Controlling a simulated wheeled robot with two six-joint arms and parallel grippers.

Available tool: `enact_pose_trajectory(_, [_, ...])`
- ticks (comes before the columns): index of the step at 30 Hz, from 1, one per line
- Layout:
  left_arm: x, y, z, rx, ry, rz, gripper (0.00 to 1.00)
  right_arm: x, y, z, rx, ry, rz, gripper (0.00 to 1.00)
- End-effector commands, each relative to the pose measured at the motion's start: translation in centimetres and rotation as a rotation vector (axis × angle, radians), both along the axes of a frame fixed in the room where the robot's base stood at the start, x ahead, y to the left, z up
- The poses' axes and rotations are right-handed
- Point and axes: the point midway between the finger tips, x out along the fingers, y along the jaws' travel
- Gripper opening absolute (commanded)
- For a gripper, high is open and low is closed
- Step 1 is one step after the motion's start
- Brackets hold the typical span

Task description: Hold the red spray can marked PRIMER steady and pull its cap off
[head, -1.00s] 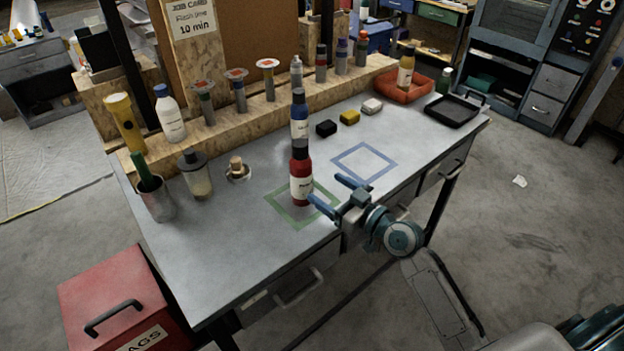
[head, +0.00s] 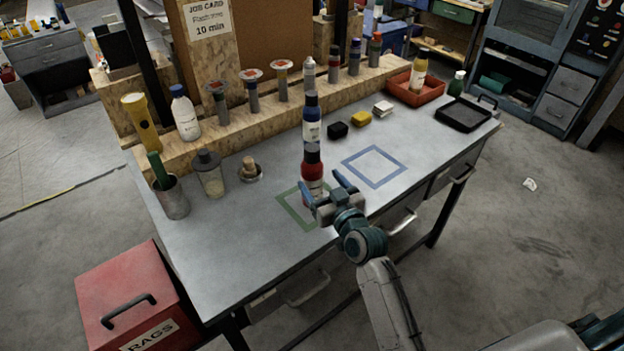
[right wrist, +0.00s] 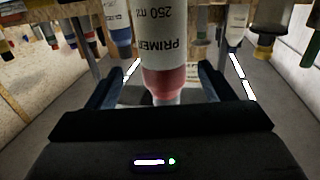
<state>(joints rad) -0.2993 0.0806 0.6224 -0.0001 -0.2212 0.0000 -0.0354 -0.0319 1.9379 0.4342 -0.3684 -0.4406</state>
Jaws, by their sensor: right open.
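The red spray can (head: 312,171) stands upright at the green taped square (head: 290,207) on the bench, with its black cap (head: 312,153) on top. Its white label reads PRIMER in the right wrist view, upside down (right wrist: 166,42). My gripper hides part of the can's base. My left gripper is not in view.
A blue bottle (head: 312,130) stands just behind the can. An empty blue taped square (head: 374,184) lies to the right. Small blocks, including a yellow one (head: 361,119), lie behind it. A glass jar (head: 210,172) and a cup (head: 170,197) stand left. The bench's front is clear.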

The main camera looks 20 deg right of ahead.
Motion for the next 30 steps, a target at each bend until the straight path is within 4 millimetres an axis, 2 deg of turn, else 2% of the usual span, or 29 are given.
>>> enact_pose_trajectory(4, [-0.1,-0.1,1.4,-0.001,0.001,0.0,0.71,2.2,0.7,0.6,0.003,-0.001,0.001,0.75])
enact_pose_trajectory(9, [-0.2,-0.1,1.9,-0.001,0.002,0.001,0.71,4.3,1.1,0.3,0.001,0.001,0.0,0.75])
enact_pose_trajectory(18, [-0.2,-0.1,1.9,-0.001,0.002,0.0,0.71,4.7,1.1,0.1,0.0,0.0,0.0,0.75])
enact_pose_trajectory(27, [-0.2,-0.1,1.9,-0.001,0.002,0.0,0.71,4.7,1.1,0.2,0.0,-0.002,0.0,0.17])
enact_pose_trajectory(30, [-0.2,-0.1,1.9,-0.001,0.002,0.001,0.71,4.7,1.1,0.2,0.0,-0.001,0.0,0.17])
